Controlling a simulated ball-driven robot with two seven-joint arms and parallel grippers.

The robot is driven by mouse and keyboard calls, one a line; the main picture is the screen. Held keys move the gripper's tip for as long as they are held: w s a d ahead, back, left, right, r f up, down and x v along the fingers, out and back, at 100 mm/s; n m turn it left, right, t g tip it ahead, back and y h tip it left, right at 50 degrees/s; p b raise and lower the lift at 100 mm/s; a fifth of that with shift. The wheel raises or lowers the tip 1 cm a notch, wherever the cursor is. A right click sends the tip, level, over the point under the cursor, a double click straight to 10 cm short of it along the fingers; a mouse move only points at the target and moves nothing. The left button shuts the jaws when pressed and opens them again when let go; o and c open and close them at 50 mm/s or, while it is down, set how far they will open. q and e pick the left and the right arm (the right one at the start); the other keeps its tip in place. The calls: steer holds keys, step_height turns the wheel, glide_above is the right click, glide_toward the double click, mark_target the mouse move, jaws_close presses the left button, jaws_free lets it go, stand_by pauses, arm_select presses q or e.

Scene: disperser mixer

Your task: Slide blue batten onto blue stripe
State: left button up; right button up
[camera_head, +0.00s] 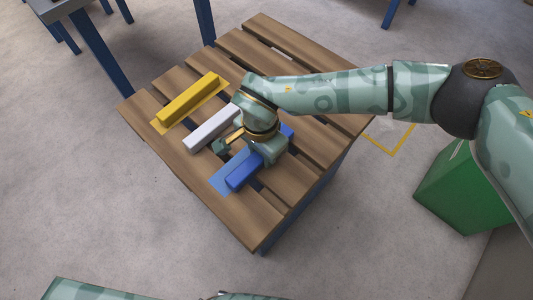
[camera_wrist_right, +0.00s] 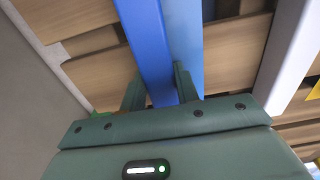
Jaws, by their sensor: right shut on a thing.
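The blue batten (camera_head: 242,176) lies on the slatted wooden table, and part of the blue stripe (camera_head: 221,180) shows along its side toward the white batten. My right gripper (camera_head: 262,152) is over the middle of the batten, shut on it, and hides part of it. In the right wrist view the blue batten (camera_wrist_right: 146,40) runs between the two fingers (camera_wrist_right: 160,90), with the lighter blue stripe (camera_wrist_right: 184,35) uncovered along its right side. The batten looks roughly parallel to the stripe. My left gripper is not in view.
A white batten (camera_head: 212,131) lies left of my right gripper, and a yellow batten (camera_head: 190,97) on a yellow stripe (camera_head: 160,127) lies beyond it. The table (camera_head: 255,215) has gaps between slats; its near corner is bare. A green bin (camera_head: 465,190) stands on the floor at right.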

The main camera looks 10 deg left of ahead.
arm_select(q)
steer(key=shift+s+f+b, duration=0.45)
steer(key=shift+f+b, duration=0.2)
steer(key=shift+b, duration=0.1)
arm_select(e)
steer(key=shift+w+a, duration=0.3)
steer(key=shift+a, duration=0.25)
steer(key=shift+w+a, duration=0.3)
steer(key=shift+a, duration=0.25)
steer(key=o, duration=1.1)
